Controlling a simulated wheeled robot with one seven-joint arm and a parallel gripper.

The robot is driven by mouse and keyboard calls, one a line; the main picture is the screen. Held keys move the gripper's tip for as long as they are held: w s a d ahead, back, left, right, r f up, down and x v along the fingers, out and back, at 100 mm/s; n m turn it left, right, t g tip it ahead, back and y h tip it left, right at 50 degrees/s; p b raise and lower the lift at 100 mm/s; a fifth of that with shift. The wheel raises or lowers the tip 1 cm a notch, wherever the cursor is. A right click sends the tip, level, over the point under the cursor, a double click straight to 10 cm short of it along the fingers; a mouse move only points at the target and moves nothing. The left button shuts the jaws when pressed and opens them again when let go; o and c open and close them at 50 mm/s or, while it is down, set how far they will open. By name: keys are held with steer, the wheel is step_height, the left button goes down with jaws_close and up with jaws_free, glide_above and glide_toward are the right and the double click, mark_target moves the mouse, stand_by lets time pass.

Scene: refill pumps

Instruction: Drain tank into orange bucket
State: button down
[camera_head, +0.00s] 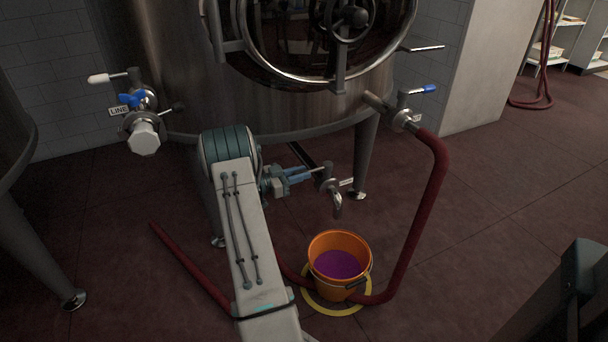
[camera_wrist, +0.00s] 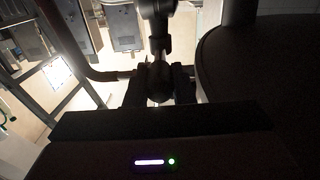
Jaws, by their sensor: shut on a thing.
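The steel tank (camera_head: 290,119) stands on legs at the back centre. Under it, a small drain valve (camera_head: 330,190) has a spout bent down. The orange bucket (camera_head: 324,245) stands upright on the floor below the spout, with purple liquid (camera_head: 337,265) inside. I cannot make out a stream between spout and bucket. My gripper (camera_head: 309,173) is shut on the valve's handle (camera_head: 323,169), left of the spout. In the wrist view, my dark fingers (camera_wrist: 160,82) close around the end of a dark handle (camera_wrist: 159,45); its tip is partly hidden.
A thick red hose (camera_head: 434,185) runs from the blue-handled valve (camera_head: 408,115) at right down behind the bucket. A yellow ring (camera_head: 322,308) marks the floor around the bucket. A white-and-blue valve cluster (camera_head: 140,110) sits at left.

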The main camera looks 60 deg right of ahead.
steer(key=shift+d, duration=0.15)
steer(key=c, duration=1.3)
jaws_free()
steer(key=shift+o, duration=0.2)
steer(key=p+v, duration=0.4)
steer(key=v, duration=1)
